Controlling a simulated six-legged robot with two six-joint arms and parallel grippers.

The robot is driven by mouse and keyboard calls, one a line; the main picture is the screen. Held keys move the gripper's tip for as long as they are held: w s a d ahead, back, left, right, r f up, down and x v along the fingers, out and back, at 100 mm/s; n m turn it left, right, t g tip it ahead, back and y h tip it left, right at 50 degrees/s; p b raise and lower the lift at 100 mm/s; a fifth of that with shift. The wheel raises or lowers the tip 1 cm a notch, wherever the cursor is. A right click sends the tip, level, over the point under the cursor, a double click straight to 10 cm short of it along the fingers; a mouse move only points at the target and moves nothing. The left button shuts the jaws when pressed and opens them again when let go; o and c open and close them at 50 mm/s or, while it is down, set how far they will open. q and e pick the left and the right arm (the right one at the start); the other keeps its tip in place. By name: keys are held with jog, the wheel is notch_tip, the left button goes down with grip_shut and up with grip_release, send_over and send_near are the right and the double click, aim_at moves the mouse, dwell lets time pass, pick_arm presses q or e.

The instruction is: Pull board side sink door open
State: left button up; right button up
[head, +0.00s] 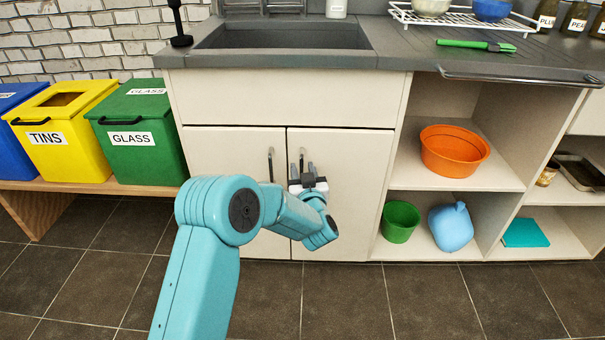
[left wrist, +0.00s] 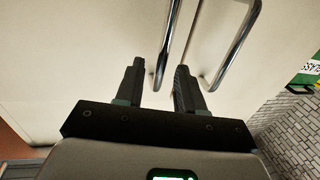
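The sink cabinet has two cream doors, both shut. The right one, on the draining board side (head: 345,190), has an upright metal handle (head: 301,156) near its left edge. My left gripper (head: 303,172) is in front of this handle, with its fingers pointing up and apart. In the left wrist view, the gripper (left wrist: 160,80) is open, and the end of a handle (left wrist: 166,50) shows between the two fingers, with a gap on each side. I cannot tell how deep between the fingers the handle lies. My right gripper is not in view.
The left sink door (head: 230,160) has its own handle (head: 270,160), close to my gripper. Open shelves with an orange bowl (head: 453,152) stand to the right, below a metal rail (head: 515,78). Bins (head: 138,135) stand on the left. The tiled floor in front is clear.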

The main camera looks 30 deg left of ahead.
pick_arm(q)
jog(key=shift+w+a, duration=0.3)
jog(key=shift+w, duration=0.05)
grip_shut()
jog(key=shift+d, duration=0.15)
